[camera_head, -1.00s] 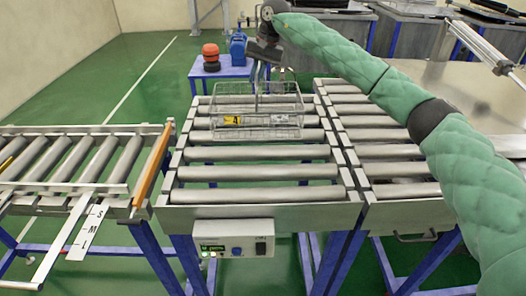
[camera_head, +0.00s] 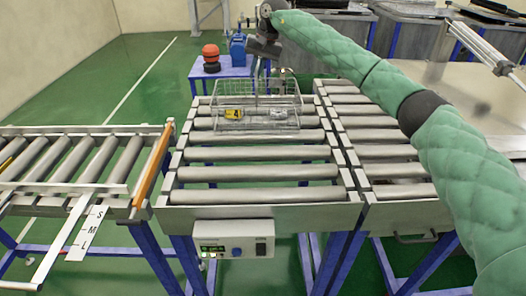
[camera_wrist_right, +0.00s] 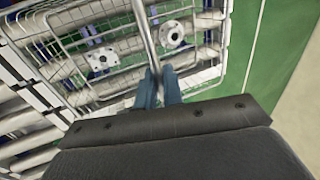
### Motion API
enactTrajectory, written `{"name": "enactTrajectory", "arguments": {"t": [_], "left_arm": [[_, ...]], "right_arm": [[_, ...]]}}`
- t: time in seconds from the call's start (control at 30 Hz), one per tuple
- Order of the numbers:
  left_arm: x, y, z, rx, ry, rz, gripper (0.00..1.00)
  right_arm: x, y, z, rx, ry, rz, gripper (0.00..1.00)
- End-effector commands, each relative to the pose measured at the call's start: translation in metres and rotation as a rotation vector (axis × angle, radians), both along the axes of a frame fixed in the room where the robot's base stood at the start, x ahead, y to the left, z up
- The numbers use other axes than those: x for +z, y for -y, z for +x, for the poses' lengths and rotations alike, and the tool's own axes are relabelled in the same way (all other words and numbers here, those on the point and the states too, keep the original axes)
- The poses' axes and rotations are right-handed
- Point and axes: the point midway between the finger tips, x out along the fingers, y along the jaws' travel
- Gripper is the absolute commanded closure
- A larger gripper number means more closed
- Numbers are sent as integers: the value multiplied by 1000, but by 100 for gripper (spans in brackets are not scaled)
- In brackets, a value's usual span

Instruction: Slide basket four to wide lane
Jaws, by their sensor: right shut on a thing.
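The wire basket (camera_head: 257,127) with a yellow tag (camera_head: 233,114), which seems to read 4, sits on the far part of the middle roller lane (camera_head: 257,172). My right gripper (camera_head: 262,72) reaches down at the basket from above. In the right wrist view its blue fingers (camera_wrist_right: 160,86) are shut on a thin bar of the basket (camera_wrist_right: 95,45). Which lane is the wide one is not clear. My left gripper is not in view.
An orange bar (camera_head: 152,168) edges the left roller lane (camera_head: 70,160), near a strip marked S, M, L (camera_head: 87,232). Another roller lane (camera_head: 385,150) adjoins on the right. A blue table (camera_head: 220,72) stands behind. The near middle rollers are clear.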

Motion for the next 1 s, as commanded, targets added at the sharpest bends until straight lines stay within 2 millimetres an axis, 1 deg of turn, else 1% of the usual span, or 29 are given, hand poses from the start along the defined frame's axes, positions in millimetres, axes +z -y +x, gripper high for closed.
{"name": "enactTrajectory", "arguments": {"t": [0.27,0.57,1.0], "left_arm": [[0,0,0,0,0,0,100],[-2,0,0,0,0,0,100],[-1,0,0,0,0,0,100]], "right_arm": [[0,0,1,0,0,0,100],[-1,0,12,0,-1,0,100],[-1,0,13,0,-1,0,100]]}}
